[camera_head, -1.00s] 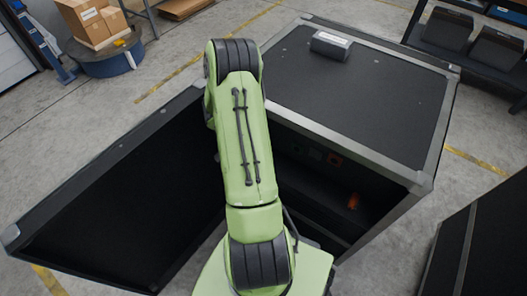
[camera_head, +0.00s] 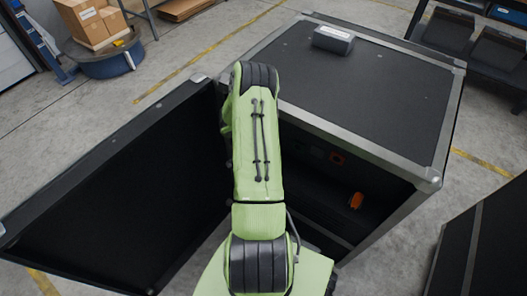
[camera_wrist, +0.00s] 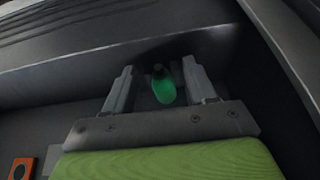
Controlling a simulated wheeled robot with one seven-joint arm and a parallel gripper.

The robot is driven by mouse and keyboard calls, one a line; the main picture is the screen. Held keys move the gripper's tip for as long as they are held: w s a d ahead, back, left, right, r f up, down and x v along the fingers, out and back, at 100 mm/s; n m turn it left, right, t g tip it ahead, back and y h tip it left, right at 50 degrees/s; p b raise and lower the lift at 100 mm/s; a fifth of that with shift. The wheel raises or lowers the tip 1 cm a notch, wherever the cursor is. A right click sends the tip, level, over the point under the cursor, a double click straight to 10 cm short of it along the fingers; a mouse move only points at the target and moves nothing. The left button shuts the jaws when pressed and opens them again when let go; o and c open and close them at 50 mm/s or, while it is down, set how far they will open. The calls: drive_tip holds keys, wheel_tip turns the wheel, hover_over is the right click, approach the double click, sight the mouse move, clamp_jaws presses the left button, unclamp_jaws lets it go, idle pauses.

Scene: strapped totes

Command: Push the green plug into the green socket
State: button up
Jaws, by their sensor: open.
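The green plug (camera_wrist: 163,86) is a rounded bright green piece with a dark end. In the wrist view it lies between the two fingers of my gripper (camera_wrist: 160,88). Gaps show on both sides of it, so the fingers are apart and not closed on it. In the head view my arm hides the gripper and the green plug, reaching to the open front of the black case (camera_head: 365,90). I cannot make out the green socket clearly in either view.
The open case door (camera_head: 120,190) stands left of my arm. Another dark case (camera_head: 485,240) is at right.

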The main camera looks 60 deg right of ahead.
drive_tip(key=shift+c, duration=0.5)
clamp_jaws()
drive_tip(key=shift+r, duration=0.1)
drive_tip(key=shift+a+r+p, duration=0.1)
drive_tip(key=shift+r+p, duration=0.2)
wheel_tip(320, 180, up, 7)
drive_tip(key=shift+f+p, duration=0.15)
drive_tip(key=shift+p, duration=1)
drive_tip(key=w+a, duration=0.3)
drive_tip(key=a, duration=1.6)
drive_tip(key=shift+a+f+p, duration=0.25)
drive_tip(key=shift+a+p, duration=0.05)
drive_tip(key=shift+p, duration=0.05)
